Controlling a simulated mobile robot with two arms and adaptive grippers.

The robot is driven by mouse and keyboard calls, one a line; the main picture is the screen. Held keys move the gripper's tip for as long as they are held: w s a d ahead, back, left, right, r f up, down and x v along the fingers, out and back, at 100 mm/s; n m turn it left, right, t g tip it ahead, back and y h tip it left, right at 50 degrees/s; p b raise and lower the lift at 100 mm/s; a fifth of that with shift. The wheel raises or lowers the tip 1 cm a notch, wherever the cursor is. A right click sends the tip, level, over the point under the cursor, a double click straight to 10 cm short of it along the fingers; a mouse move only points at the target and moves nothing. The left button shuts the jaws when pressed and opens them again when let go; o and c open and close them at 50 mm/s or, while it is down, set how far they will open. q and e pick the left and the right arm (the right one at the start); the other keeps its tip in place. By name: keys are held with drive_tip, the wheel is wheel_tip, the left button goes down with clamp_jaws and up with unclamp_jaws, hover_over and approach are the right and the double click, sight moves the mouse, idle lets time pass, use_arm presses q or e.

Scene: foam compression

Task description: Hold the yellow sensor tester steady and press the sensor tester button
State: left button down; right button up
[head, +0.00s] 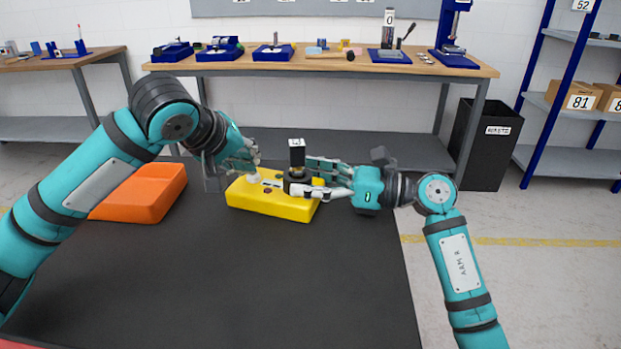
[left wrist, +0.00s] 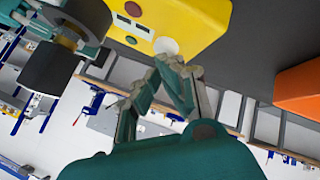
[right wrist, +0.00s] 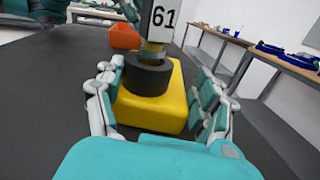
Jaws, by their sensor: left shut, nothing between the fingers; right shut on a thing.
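The yellow sensor tester (head: 270,204) lies flat on the black table and also shows in the left wrist view (left wrist: 205,22) and right wrist view (right wrist: 160,112). Its pale round button (left wrist: 165,46) is on the top face. A black sensor (head: 297,155) with a round base stands upright on the tester's right end; in the right wrist view, the sensor (right wrist: 148,78) has a "61" label. My right gripper (head: 300,182) is shut on the sensor, its fingers either side. My left gripper (left wrist: 172,64) is shut and empty, fingertips close to the button; contact is unclear.
An orange tray (head: 140,200) sits on the table left of the tester, behind my left arm. The black table (head: 230,285) is clear in front. A wooden workbench (head: 320,66) with blue fixtures stands behind, with a black bin (head: 485,150) at right.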

use_arm(q)
drive_tip(key=shift+f, duration=0.3)
drive_tip(key=shift+r, duration=0.5)
drive_tip(key=shift+r, duration=2.95)
use_arm(e)
drive_tip(key=shift+f, duration=0.1)
drive_tip(key=o, duration=1.7)
